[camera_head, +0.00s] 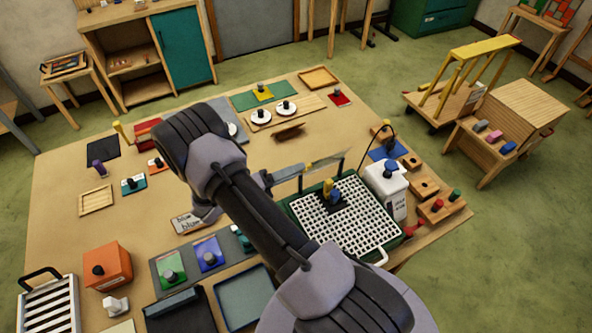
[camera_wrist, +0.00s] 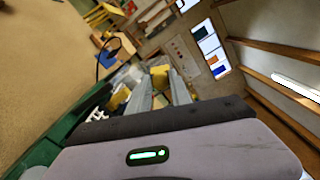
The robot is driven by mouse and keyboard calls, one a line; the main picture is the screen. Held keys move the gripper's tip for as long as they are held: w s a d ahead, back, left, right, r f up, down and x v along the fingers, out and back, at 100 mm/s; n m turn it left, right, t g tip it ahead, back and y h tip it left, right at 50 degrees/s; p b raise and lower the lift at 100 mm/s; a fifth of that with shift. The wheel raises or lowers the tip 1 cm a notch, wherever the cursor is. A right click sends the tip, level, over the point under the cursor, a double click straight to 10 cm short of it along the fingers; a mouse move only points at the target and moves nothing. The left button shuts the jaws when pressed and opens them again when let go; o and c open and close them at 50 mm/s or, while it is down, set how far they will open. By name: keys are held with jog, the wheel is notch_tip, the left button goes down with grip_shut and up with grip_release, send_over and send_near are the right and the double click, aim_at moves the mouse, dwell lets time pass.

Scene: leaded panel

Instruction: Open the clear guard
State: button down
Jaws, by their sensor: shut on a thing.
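A green-framed grinder tray (camera_head: 287,208) with a white grid top stands at the right front of the table. A clear guard (camera_head: 326,161) stands raised at its back edge, a thin see-through sheet with a dark edge. My gripper (camera_head: 304,168) reaches in from the left and meets the guard's left side. It is shut on the guard, though the exact grip is hard to make out. In the wrist view my two grey fingers (camera_wrist: 161,92) are close together, with a yellow part (camera_wrist: 160,74) near their tips. A yellow and blue part (camera_head: 334,193) stands on the grid.
A white bottle (camera_head: 386,187) with a dark cable stands just right of the grinder. Wooden blocks (camera_head: 425,188) line the table's right edge. Plates and coloured mats (camera_head: 263,94) lie behind; trays and an orange box (camera_head: 108,267) lie front left.

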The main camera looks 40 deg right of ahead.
jog(key=shift+w+d+r+n, duration=0.15)
jog(key=shift+w+d+n, duration=0.05)
jog(key=shift+w+n, duration=0.75)
jog(key=shift+w+d+r+n, duration=0.2)
jog(key=shift+w+n, duration=0.45)
jog(key=shift+n, duration=0.5)
jog(key=c, duration=1.2)
grip_release()
jog(key=shift+w, duration=0.1)
jog(key=shift+a, duration=0.1)
jog(key=b+v, duration=0.2)
jog(key=v, duration=1.5)
jog(key=shift+a+f, duration=0.1)
jog(key=shift+a, duration=0.05)
